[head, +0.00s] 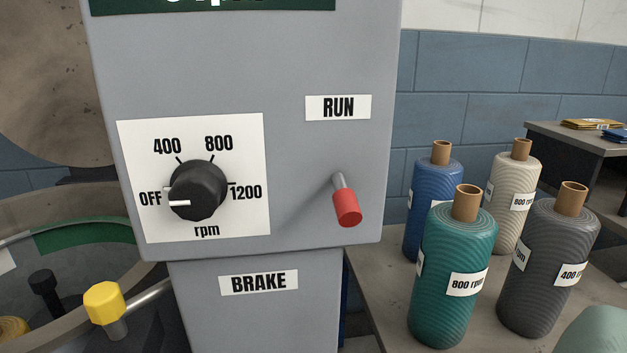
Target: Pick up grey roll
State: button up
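The grey roll (545,279) stands upright on a table at the right of the head view. It is dark grey with a brown cardboard core (571,198) sticking out of its top. A white label on its side reads "400 rpm", partly turned away, and another label shows on its left side. My gripper is not in view.
A teal roll (450,311) stands left of the grey roll, with blue (435,190) and cream (513,185) rolls behind. A pale green rounded thing (593,333) is in front. A grey control box (240,75) with dial and red-tipped lever fills the middle.

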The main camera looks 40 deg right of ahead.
aim_at(556, 238)
jog(key=k+l+z, duration=0.1)
jog(key=k+z, duration=0.15)
jog(key=k, duration=0.4)
jog(key=z, duration=1.5)
jog(key=k+j+z, duration=0.2)
jog(key=j, duration=0.15)
jog(key=j+z, duration=0.15)
jog(key=j, duration=0.2)
